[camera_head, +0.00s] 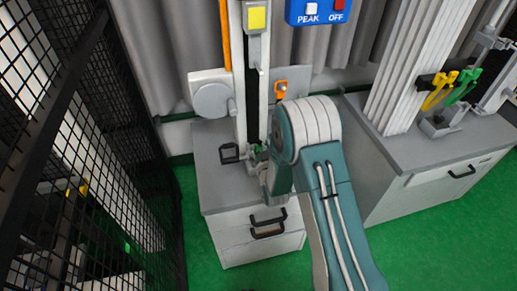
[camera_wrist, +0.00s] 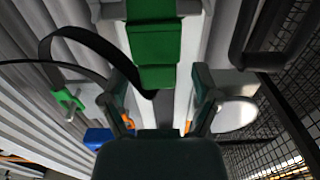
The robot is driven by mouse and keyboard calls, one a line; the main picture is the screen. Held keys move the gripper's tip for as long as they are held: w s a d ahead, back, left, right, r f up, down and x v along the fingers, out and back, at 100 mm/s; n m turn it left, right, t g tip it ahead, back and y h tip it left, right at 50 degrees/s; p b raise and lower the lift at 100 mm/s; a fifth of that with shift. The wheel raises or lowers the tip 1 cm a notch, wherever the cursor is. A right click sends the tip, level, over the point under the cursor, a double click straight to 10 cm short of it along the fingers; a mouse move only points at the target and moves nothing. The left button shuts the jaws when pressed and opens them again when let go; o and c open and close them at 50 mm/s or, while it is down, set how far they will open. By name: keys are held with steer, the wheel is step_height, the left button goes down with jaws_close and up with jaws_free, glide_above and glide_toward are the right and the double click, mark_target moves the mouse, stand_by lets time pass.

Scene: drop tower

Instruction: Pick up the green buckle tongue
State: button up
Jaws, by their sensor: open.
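A green block-like piece (camera_wrist: 154,45), which looks like the buckle tongue, shows in the upper middle of the wrist view. My gripper (camera_wrist: 160,90) is open, one finger on each side below this piece, with nothing clearly held between them. A black strap (camera_wrist: 95,42) loops from the left towards the piece's lower end. In the head view my gripper (camera_head: 265,172) is low in front of the grey column, partly hidden by my teal arm. A small bit of green (camera_head: 262,150) shows beside it, too small to make out.
The column stands on a grey cabinet (camera_head: 212,180) with a black bracket (camera_head: 229,153) at its left. A black mesh fence (camera_head: 75,130) runs along the left. A second cabinet (camera_head: 400,155) at the right has yellow (camera_head: 438,92) and green (camera_head: 462,86) clips above it.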

steer(key=c, duration=0.9)
steer(key=shift+r, duration=0.15)
